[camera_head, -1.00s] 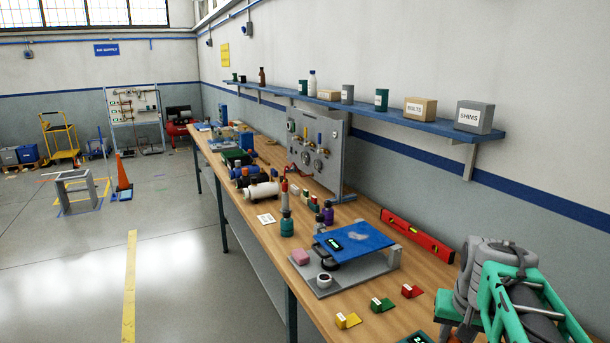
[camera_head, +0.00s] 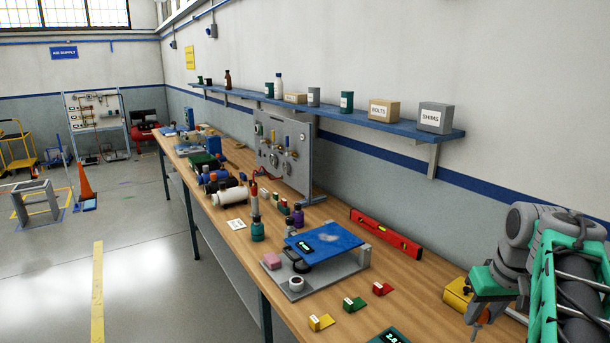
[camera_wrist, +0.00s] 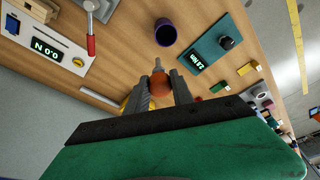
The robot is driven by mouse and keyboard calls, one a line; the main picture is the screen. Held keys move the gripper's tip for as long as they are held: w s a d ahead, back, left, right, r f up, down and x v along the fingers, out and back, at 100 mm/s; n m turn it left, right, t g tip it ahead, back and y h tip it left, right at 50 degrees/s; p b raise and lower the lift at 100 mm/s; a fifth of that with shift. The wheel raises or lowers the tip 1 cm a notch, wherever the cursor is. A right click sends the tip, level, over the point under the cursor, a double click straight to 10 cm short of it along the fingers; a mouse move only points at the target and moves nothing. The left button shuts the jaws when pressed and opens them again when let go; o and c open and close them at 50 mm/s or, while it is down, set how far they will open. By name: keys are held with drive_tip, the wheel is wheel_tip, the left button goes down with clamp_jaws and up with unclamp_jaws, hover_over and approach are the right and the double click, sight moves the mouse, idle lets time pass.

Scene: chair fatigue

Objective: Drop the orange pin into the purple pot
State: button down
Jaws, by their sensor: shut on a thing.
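The orange pin (camera_wrist: 158,87) is between the two grey fingers of my gripper (camera_wrist: 158,79) in the wrist view, with a thin grey tip pointing up the picture. The fingers are shut on it. The purple pot (camera_wrist: 165,33) stands on the wooden bench beyond the pin's tip, apart from it, with its dark open mouth showing. I cannot make out the pot in the head view.
In the wrist view a green display unit (camera_wrist: 208,54) is right of the pot and a white display box (camera_wrist: 48,46) is left. In the head view a red level (camera_head: 386,234), small coloured blocks (camera_head: 354,304) and a blue-topped stand (camera_head: 324,240) occupy the bench.

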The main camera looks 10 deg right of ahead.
drive_tip(key=shift+s+a+f+n, duration=0.15)
drive_tip(key=shift+s+a+n, duration=0.2)
drive_tip(key=shift+n, duration=0.35)
drive_tip(key=b+x, duration=0.3)
drive_tip(key=s+b+x, duration=0.1)
drive_tip(key=b+x, duration=0.1)
drive_tip(key=x, duration=0.1)
drive_tip(key=shift+s+a+f+b, duration=0.15)
drive_tip(key=shift+b, duration=0.25)
drive_tip(key=c, duration=1)
unclamp_jaws()
drive_tip(key=shift+c, duration=0.2)
drive_tip(key=p, duration=0.3)
approach(473, 338)
drive_tip(key=shift+a+f, duration=0.1)
drive_tip(key=shift+f, duration=0.65)
